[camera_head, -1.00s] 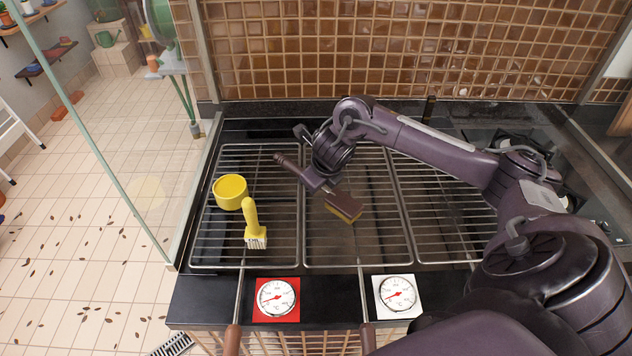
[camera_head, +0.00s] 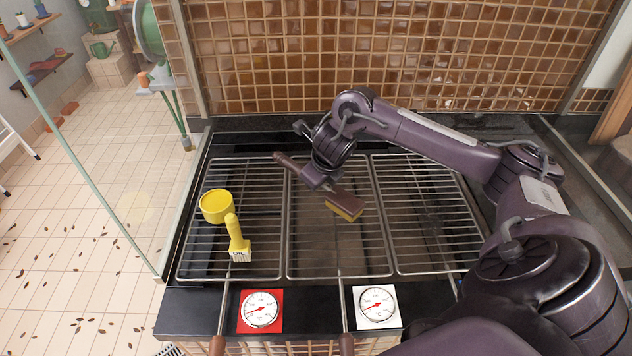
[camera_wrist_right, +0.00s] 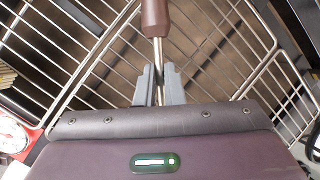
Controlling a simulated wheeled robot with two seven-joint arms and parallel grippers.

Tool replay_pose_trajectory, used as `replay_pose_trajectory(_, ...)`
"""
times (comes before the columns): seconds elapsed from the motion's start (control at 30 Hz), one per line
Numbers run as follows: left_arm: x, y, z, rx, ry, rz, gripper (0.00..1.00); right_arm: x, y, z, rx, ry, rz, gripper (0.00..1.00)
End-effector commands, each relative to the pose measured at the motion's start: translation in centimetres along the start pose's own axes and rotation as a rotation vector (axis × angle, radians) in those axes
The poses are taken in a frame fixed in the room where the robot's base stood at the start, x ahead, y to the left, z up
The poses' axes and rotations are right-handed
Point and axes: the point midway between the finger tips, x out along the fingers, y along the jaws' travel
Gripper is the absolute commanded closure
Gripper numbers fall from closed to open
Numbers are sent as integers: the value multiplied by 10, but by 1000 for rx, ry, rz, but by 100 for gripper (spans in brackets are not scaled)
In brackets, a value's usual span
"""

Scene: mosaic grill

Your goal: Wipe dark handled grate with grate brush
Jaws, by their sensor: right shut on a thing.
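The grate brush has a brown handle, a metal shank and a brown head (camera_head: 347,200) with yellowish bristles facing down. My right gripper (camera_head: 318,182) is shut on its shank; the wrist view shows the fingers (camera_wrist_right: 159,82) around the shank below the brown handle (camera_wrist_right: 154,18). The brush head is over the middle grate (camera_head: 310,276); I cannot tell whether the bristles touch the bars. The middle grate's front handle (camera_head: 347,345) looks dark brown, and the left grate's handle (camera_head: 217,346) a redder brown. The right grate's handle is hidden by my arm. My left gripper is not in view.
A red-backed gauge (camera_head: 260,311) and a white-backed gauge (camera_head: 377,306) are on the front ledge. A glass panel stands left; a tiled wall (camera_head: 370,60) is behind.

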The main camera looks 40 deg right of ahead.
Motion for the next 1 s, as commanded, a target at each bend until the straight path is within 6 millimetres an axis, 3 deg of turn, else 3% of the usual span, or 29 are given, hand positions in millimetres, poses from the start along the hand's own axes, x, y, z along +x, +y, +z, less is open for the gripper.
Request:
replay_pose_trajectory(0.3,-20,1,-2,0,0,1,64,-24,-11,8,5,0,-2,100)
replay_pose_trajectory(0.87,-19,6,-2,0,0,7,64,-24,-11,8,6,0,-3,100)
replay_pose_trajectory(1.0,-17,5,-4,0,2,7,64,-22,-3,10,21,2,-10,100)
